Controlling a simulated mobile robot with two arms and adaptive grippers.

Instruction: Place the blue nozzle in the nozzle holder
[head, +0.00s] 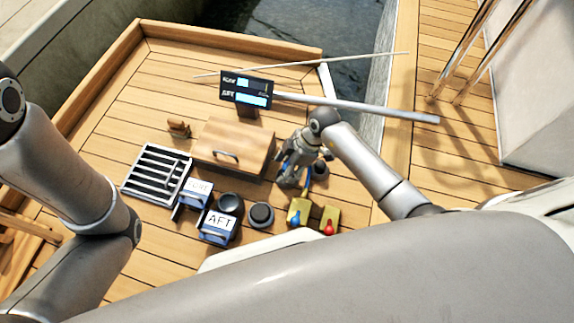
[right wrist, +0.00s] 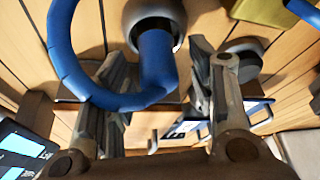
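A thick blue curved tube, which seems to be the blue nozzle (right wrist: 157,62), fills the upper left of the right wrist view. Its straight end meets a round grey cup-like piece (right wrist: 135,12); I cannot tell whether it sits in it. A bit of blue shows below my right gripper (head: 290,172) in the head view. In the right wrist view my right gripper (right wrist: 160,60) has its fingers wide apart, with the blue end between them and no clear grip. I cannot identify the nozzle holder with certainty. My left gripper is out of view.
A wooden box (head: 225,140), a slatted grate (head: 155,172), PORT and AFT labelled blocks (head: 219,222), a round black knob (head: 261,215) and yellow blocks with blue and red levers (head: 330,217) crowd the deck. A display (head: 246,90) and boom stand behind. The back-left deck is clear.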

